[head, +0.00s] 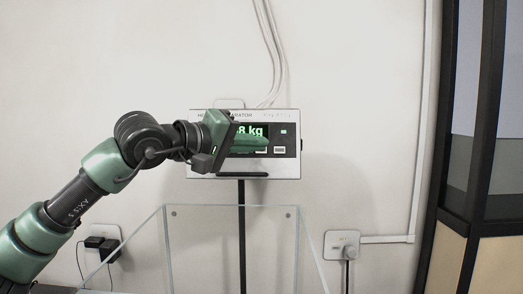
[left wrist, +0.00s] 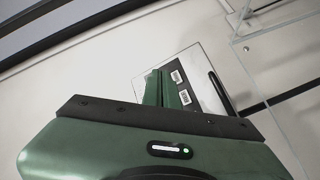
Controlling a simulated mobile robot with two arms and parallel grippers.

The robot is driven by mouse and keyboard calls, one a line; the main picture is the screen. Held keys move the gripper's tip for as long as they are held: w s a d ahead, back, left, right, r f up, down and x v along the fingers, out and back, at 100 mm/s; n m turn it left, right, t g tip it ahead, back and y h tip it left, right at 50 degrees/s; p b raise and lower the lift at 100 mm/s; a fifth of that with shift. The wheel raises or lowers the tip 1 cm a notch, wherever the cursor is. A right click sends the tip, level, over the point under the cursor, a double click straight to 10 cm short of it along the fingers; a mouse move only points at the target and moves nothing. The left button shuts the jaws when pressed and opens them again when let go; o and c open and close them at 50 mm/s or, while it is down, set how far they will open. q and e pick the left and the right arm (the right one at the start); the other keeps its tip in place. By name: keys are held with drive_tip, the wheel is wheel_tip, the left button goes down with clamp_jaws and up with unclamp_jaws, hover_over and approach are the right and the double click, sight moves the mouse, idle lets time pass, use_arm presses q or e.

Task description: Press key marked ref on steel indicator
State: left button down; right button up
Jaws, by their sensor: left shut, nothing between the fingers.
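The steel indicator (head: 292,170) is a silver box on the wall with a black front panel and a green display (head: 257,131) reading "8 kg", its left part hidden by my arm. Pale keys sit below the display; one (head: 279,150) shows clearly at the right, and two keys show in the left wrist view (left wrist: 184,97). Their labels are too small to read, so I cannot tell which is ref. My left gripper (head: 266,142) is shut and empty, its green fingers in front of the panel over the key row. In the left wrist view its fingertips (left wrist: 161,72) lie beside the keys; contact is unclear.
A clear-walled box (head: 230,245) stands below the indicator, in front of a dark post. White cables (head: 270,45) hang above. Wall sockets (head: 342,245) sit low on both sides. A dark-framed partition (head: 473,110) is at the right.

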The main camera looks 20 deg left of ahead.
use_arm(q)
drive_tip(key=w+p, duration=0.1)
drive_tip(key=w, duration=0.1)
drive_tip(key=w+a+f+p, duration=0.1)
drive_tip(key=w, duration=0.2)
drive_tip(key=w+a+f+p, duration=0.1)
drive_tip(key=w, duration=0.1)
drive_tip(key=shift+w+a+f, duration=0.1)
drive_tip(key=shift+w+f, duration=0.05)
drive_tip(key=shift+w, duration=0.2)
use_arm(e)
drive_tip(key=r, duration=0.2)
drive_tip(key=w+r, duration=0.1)
drive_tip(key=shift+w+a+r, duration=0.15)
drive_tip(key=shift+a+r, duration=0.05)
drive_tip(key=shift+r, duration=0.2)
use_arm(q)
drive_tip(key=shift+w+p, duration=0.1)
drive_tip(key=shift+p, duration=0.2)
idle(0.8)
drive_tip(key=shift+w+a+f, duration=0.1)
drive_tip(key=shift+w+a, duration=0.05)
drive_tip(key=shift+w, duration=0.15)
use_arm(e)
drive_tip(key=shift+d+r, duration=0.1)
drive_tip(key=shift+r, duration=0.05)
